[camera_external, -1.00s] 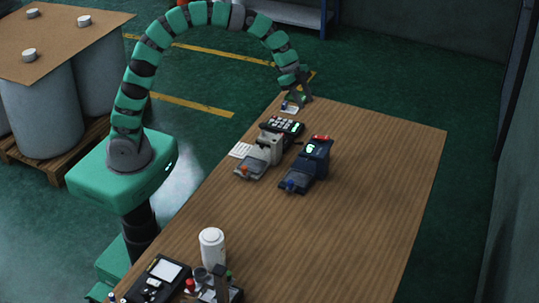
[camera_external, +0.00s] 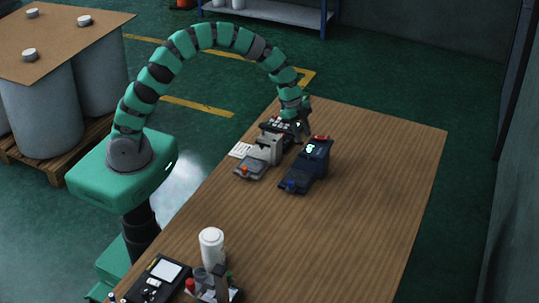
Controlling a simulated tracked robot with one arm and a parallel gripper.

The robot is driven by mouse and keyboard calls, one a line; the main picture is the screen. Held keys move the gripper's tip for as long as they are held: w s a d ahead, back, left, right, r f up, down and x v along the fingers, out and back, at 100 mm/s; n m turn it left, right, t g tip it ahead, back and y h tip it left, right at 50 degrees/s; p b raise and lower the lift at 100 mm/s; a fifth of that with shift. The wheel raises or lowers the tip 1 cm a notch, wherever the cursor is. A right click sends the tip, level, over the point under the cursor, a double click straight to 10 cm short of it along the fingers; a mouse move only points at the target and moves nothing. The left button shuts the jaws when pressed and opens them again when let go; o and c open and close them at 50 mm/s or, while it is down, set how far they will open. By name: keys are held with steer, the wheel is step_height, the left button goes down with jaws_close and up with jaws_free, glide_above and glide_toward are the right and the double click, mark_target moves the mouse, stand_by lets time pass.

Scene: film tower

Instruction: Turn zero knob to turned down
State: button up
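Two small bench instruments stand side by side on the wooden table. The beige-grey one (camera_external: 258,161) has an orange part (camera_external: 244,170) at its front. The dark blue one (camera_external: 310,165) has a blue part (camera_external: 291,185) at its front, a lit green display and a red part on top. I cannot tell which small part is the zero knob.
A white sheet (camera_external: 240,150) lies left of the beige-grey instrument. A white bottle (camera_external: 212,247), a black case (camera_external: 154,281) and small containers (camera_external: 208,280) stand at the table's near end. The right side of the wooden table (camera_external: 375,190) is clear.

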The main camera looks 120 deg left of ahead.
steer(key=shift+x, duration=1.95)
jaws_close()
